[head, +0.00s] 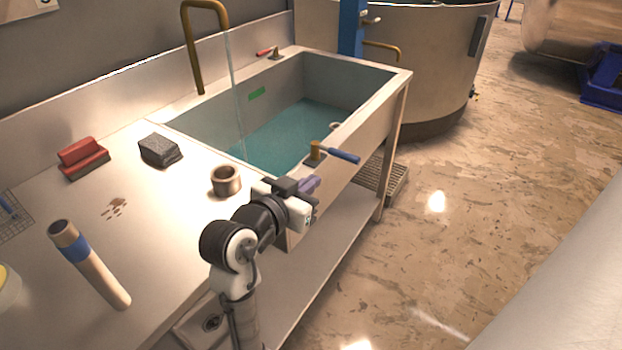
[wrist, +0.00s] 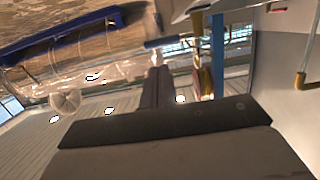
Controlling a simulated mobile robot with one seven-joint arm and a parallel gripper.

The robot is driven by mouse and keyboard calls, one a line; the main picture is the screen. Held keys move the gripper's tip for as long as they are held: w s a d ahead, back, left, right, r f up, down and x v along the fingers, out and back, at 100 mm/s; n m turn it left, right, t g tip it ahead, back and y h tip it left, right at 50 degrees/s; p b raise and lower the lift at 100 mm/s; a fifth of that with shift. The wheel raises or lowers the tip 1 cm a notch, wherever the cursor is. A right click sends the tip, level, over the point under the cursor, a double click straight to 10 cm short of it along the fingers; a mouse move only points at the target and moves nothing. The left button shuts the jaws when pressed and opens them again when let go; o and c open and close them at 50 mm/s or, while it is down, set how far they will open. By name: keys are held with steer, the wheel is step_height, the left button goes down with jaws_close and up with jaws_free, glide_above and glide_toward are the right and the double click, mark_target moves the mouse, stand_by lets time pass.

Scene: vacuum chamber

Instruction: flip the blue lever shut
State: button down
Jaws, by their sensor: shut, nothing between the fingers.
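The blue lever (head: 343,156) is a short handle on a brass valve (head: 316,151) at the sink's front rim. Its handle points right in the head view, out past the rim over the floor side. Water runs in a thin stream from the brass spout (head: 190,45) into the sink (head: 350,135). My gripper (head: 312,183) is shut and empty, just below and left of the lever in the head view. In the wrist view, my shut fingers (wrist: 157,86) point toward what appears to be the blue handle (wrist: 168,42). I cannot tell whether they touch it.
A red-handled valve (head: 266,51) sits on the sink's back rim. A metal cup (head: 226,181), a dark block (head: 160,150), a red brush (head: 84,158) and a tube with a blue band (head: 90,262) are on the counter (head: 165,235).

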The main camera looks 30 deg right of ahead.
mark_target(343, 158)
steer(key=p+x, duration=0.2)
steer(key=x, duration=0.8)
steer(key=shift+w+d+f+p, duration=0.15)
steer(key=shift+w+d+p, duration=0.15)
steer(key=shift+d, duration=0.25)
steer(key=shift+d, duration=0.1)
